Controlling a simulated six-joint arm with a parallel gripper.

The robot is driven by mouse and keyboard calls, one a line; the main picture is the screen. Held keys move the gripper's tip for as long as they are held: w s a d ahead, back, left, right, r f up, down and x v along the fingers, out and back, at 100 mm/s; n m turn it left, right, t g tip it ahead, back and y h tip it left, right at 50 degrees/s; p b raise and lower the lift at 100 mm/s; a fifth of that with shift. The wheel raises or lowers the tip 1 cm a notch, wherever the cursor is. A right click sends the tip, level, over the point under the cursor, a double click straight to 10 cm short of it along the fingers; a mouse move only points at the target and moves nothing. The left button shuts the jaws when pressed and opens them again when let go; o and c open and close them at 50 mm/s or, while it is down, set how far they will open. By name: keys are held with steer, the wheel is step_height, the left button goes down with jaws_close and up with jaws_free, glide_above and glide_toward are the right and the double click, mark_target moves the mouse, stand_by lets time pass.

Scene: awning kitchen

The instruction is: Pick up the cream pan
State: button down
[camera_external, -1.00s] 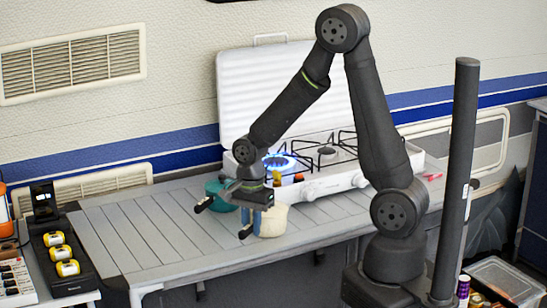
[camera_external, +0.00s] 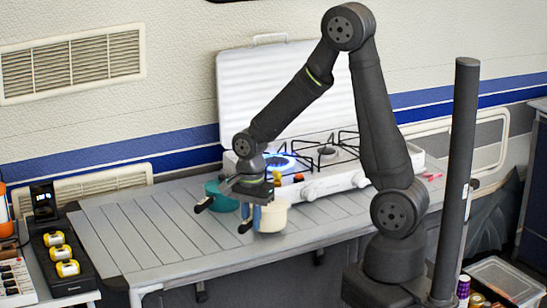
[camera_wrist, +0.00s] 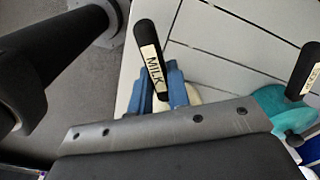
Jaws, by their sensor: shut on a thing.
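The cream pan (camera_external: 274,217) is near the front edge of the grey slatted table, in front of the stove. Its black handle (camera_wrist: 148,48), labelled MILK, points away from the pan body. My gripper (camera_external: 256,216) is shut on this handle, with blue fingers on either side of it in the wrist view (camera_wrist: 160,92). The pan looks upright and slightly above the table. In the wrist view my gripper hides most of the pan's body. A teal pan (camera_external: 221,196) with a black handle stands just left of my gripper.
A two-burner stove (camera_external: 330,180) with its lid up stands behind; its left burner has a blue flame (camera_external: 279,161). The table's left part (camera_external: 140,230) is clear. A black rack with yellow-and-white items (camera_external: 62,252) stands at far left.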

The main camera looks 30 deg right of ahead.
steer(key=shift+r, duration=2.25)
steer(key=shift+w, duration=0.1)
